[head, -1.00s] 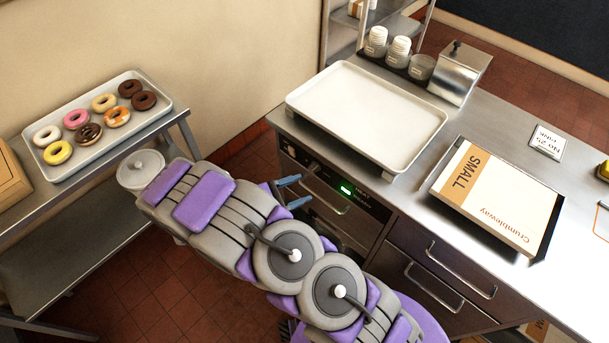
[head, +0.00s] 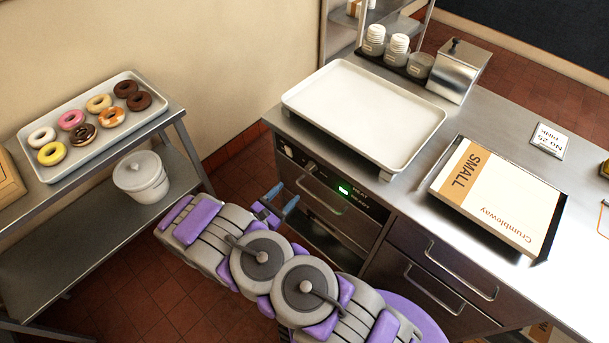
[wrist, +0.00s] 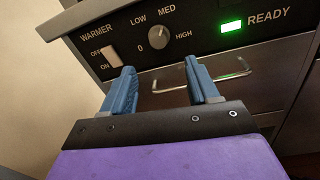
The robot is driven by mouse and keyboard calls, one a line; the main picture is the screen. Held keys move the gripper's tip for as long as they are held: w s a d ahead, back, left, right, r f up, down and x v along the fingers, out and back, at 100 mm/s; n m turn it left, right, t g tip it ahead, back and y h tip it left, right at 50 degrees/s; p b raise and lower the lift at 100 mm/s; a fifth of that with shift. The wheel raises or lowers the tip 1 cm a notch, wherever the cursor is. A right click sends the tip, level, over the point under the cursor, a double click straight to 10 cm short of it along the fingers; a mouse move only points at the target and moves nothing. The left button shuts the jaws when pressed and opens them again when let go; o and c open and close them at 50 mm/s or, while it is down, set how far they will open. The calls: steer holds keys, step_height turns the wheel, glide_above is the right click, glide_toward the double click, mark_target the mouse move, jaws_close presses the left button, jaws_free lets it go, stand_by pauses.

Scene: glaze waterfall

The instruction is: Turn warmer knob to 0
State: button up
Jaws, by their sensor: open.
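The warmer knob (wrist: 158,38) is a small round grey dial on the dark warmer panel (wrist: 85,40), with 0, LOW, MED and HIGH printed around it. Its pointer is too small to read surely. In the head view the knob (head: 311,167) sits on the panel under the counter's front edge. My gripper (wrist: 160,66) is open and empty. Its two blue fingers stand apart below and in front of the knob, one on each side of it in the wrist view, not touching it. In the head view my gripper (head: 281,199) is a little away from the warmer front.
An OFF/ON switch (wrist: 110,54) is left of the knob; a green READY light (wrist: 231,26) is right. A metal handle (wrist: 232,72) lies below. A white tray (head: 362,112) rests on the counter above. A donut tray (head: 92,125) and white bucket (head: 141,176) are left.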

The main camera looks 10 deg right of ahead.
mark_target(307, 170)
steer(key=b+x, duration=0.1)
steer(key=x, duration=0.8)
steer(key=shift+w+b, duration=0.35)
steer(key=shift+b, duration=0.05)
steer(key=shift+w+d, duration=0.25)
steer(key=shift+d, duration=0.3)
steer(key=shift+a, duration=0.1)
steer(key=shift+a, duration=0.1)
steer(key=c, duration=1)
